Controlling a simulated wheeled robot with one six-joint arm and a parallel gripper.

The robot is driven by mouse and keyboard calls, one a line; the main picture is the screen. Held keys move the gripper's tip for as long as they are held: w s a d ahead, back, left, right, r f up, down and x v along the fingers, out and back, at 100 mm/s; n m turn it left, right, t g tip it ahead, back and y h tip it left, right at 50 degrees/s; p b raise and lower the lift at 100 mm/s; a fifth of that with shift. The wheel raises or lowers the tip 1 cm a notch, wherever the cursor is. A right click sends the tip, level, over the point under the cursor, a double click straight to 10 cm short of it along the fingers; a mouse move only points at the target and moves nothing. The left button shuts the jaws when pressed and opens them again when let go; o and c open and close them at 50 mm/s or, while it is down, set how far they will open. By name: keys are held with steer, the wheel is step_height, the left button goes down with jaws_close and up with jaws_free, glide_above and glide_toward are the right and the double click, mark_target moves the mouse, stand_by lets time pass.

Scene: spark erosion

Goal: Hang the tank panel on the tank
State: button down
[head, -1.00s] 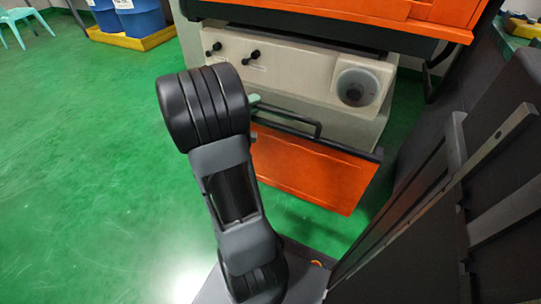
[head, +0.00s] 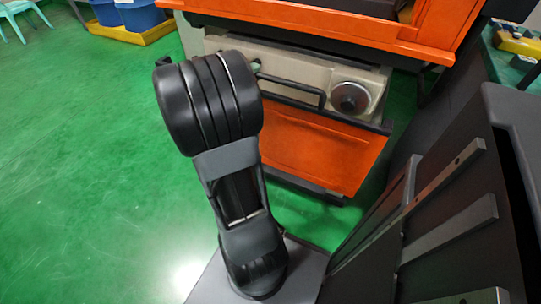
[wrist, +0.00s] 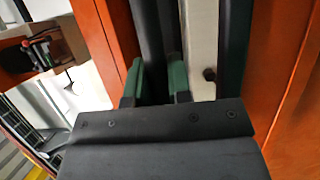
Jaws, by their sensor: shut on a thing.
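My gripper is mostly hidden behind my own arm there. In the wrist view my gripper (wrist: 154,84) has green fingers closed on a dark bar, seemingly the handle. The panel's upper left part is hidden by my arm. I cannot tell whether the panel touches the machine.
Blue bins (head: 140,14) stand on a yellow tray at the far left. A green-topped table (head: 512,64) is at right. Green floor at left is clear.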

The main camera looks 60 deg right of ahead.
step_height(320, 180, up, 19)
steer(key=p, duration=0.9)
steer(key=shift+p, duration=0.4)
step_height(320, 180, up, 39)
steer(key=p, duration=2.3)
steer(key=shift+f+p, duration=0.15)
steer(key=shift+p, duration=0.25)
steer(key=d+p, duration=0.3)
steer(key=d, duration=1)
steer(key=shift+s, duration=0.15)
steer(key=shift+d, duration=0.1)
